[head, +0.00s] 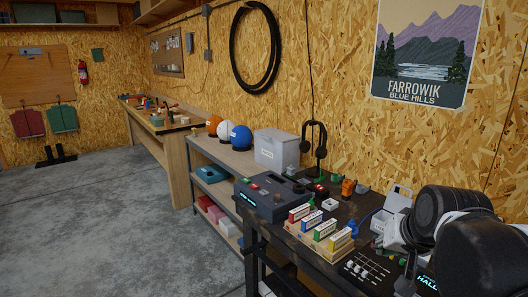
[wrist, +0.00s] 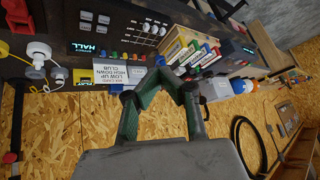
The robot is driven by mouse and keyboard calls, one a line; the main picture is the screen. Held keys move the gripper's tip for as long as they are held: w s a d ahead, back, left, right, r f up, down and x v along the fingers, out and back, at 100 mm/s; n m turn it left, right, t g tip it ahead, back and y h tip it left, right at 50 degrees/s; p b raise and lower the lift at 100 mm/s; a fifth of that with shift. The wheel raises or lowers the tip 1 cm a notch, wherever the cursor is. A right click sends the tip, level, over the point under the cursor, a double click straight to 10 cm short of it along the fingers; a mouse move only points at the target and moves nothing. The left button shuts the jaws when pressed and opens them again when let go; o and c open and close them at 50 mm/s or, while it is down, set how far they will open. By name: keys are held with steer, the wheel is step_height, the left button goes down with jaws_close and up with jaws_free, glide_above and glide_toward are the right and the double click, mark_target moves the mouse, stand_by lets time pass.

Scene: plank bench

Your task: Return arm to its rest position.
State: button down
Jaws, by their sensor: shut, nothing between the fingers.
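My gripper (wrist: 165,80) shows in the wrist view, with its dark green fingers drawn together at the middle of the picture. It is shut and nothing shows between the fingertips. Beyond it in that view are the bench items and the chipboard wall, seen turned over. In the head view my arm fills the lower right corner as black and white links, beside the right end of the dark bench (head: 345,262). These links hide part of that bench. I cannot clearly make out the gripper's fingers in the head view.
The dark bench holds a grey console (head: 273,199), a wooden rack (head: 318,246) of coloured boxes, a headphone stand (head: 319,150) and small parts. A shelf unit (head: 221,156) with a pale bin (head: 277,149) stands beyond. The concrete floor (head: 100,215) at left is clear.

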steer(key=s+a+f+n, duration=0.3)
steer(key=s+a, duration=0.3)
steer(key=s, duration=0.5)
steer(key=shift+s+f+g+b, duration=0.25)
steer(key=shift+f+g+b, duration=0.05)
steer(key=shift+f, duration=0.25)
